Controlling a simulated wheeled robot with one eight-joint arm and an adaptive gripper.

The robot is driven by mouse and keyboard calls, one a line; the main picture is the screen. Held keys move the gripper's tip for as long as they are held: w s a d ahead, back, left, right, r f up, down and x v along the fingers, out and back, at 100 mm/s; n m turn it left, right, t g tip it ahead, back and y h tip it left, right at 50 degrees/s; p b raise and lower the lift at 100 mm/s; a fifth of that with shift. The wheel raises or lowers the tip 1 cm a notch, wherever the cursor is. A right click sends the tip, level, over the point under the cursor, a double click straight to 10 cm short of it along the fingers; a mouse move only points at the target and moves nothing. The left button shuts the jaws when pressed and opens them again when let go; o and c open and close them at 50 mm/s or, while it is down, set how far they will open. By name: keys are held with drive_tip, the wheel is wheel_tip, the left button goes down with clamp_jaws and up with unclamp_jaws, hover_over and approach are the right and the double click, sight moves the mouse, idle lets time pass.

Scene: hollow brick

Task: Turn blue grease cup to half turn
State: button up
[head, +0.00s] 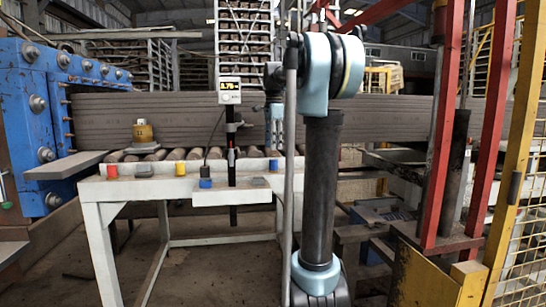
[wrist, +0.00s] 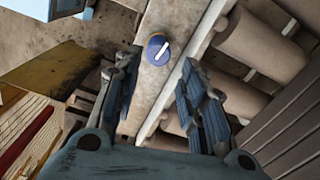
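The blue grease cup (head: 273,165) sits at the right end of the row on the white conveyor frame's front rail. In the wrist view it is a round blue knob (wrist: 153,46) with a white pointer line lying diagonally, from lower left to upper right. My gripper (head: 274,148) points down just above this cup. In the wrist view my gripper (wrist: 158,65) is open and empty, with one finger at each side below the cup. The cup shows beyond the fingertips, and no contact is visible.
A post with a display (head: 230,92) stands left of my gripper. Rollers (wrist: 268,50) lie close beside the rail.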

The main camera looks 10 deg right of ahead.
drive_tip(key=shift+r, duration=1.75)
drive_tip(key=shift+o, duration=1.4)
wheel_tip(320, 180, up, 6)
drive_tip(key=n, duration=1.2)
hover_over(273, 161)
drive_tip(key=w, duration=0.2)
drive_tip(key=f, duration=1.7)
drive_tip(key=shift+d+f, duration=0.25)
drive_tip(key=c, duration=1.1)
